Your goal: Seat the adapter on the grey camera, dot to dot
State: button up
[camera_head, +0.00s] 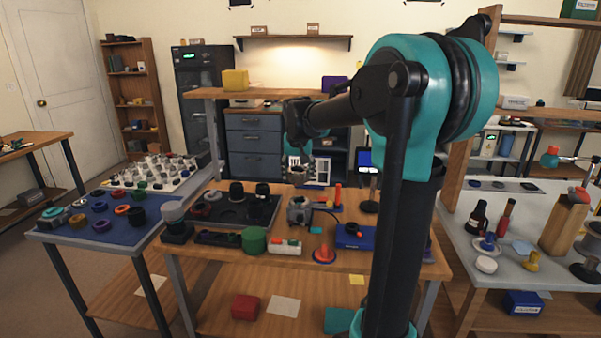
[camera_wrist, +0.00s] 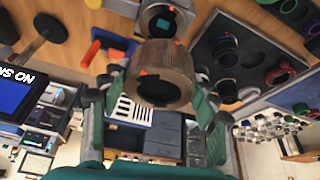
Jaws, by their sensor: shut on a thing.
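The adapter (camera_wrist: 162,82), a brownish-grey metal ring with orange marks on its rim, is held between the fingers of my gripper (camera_wrist: 158,92) in the wrist view. In the head view my gripper (camera_head: 299,166) holds the adapter (camera_head: 298,177) above the grey camera (camera_head: 299,213). The grey camera stands on the wooden bench. In the wrist view the grey camera (camera_wrist: 150,22) shows just past the adapter, with an orange dot near its round opening. The adapter hides part of the camera, and the two look apart. I cannot tell whether the dots line up.
A black tray (camera_head: 230,212) with dark lens parts lies left of the camera. A green cylinder (camera_head: 254,241), a white-and-red box (camera_head: 285,247), a red-based peg (camera_head: 324,254) and a blue box (camera_head: 354,238) stand along the front. A blue mat (camera_head: 85,232) with coloured rings lies further left.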

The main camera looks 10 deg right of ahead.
jog(key=shift+s+d+f, duration=0.15)
jog(key=shift+d+f, duration=0.05)
jog(key=shift+d, duration=0.1)
jog(key=shift+f, duration=2.85)
jog(key=shift+f, duration=0.8)
dwell(0.4)
dwell(0.3)
